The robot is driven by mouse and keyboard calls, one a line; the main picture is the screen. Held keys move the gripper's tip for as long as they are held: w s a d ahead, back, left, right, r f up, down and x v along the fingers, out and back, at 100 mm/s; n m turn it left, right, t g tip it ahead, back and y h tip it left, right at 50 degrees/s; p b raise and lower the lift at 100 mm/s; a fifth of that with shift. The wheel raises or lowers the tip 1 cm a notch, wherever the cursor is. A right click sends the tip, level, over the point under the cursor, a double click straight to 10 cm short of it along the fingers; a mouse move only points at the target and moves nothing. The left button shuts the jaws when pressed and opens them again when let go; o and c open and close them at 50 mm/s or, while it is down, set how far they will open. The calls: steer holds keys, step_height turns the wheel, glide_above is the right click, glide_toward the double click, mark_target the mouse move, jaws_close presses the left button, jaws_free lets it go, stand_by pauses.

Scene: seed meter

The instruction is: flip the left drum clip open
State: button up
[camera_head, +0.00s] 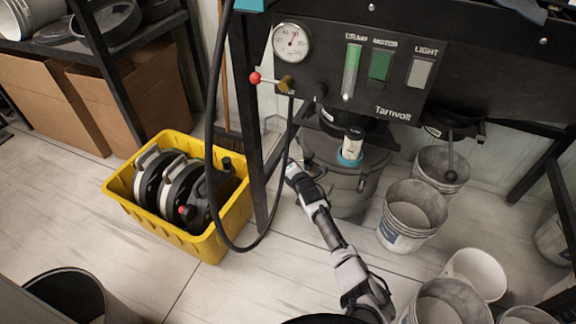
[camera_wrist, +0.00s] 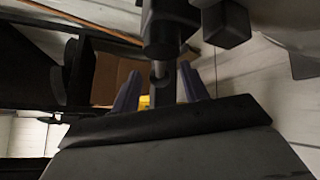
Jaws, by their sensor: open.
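The grey drum (camera_head: 352,198) stands under the black machine panel, with a teal-collared spout over its top. My gripper (camera_head: 291,164) is at the drum's left side, near the rim, between the black frame leg and the drum. In the wrist view my gripper (camera_wrist: 161,88) shows two purplish fingers spread apart. A dark upright part with a small rod (camera_wrist: 160,70) shows between or beyond them; I cannot tell whether it is the left drum clip, or whether the fingers touch it. In the head view the left clip cannot be made out beside my gripper.
A black hose (camera_head: 213,190) loops down left of my arm. A yellow crate (camera_head: 205,242) with dark round parts stands left. The black frame leg (camera_head: 249,130) rises close to my gripper. Grey buckets (camera_head: 410,215) stand right.

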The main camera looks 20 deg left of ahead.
steer(key=shift+b+x, duration=0.7)
steer(key=shift+x, duration=0.25)
steer(key=shift+w+a+f+b, duration=0.1)
steer(key=shift+w+a+b, duration=0.25)
steer(key=shift+w, duration=0.05)
jaws_close()
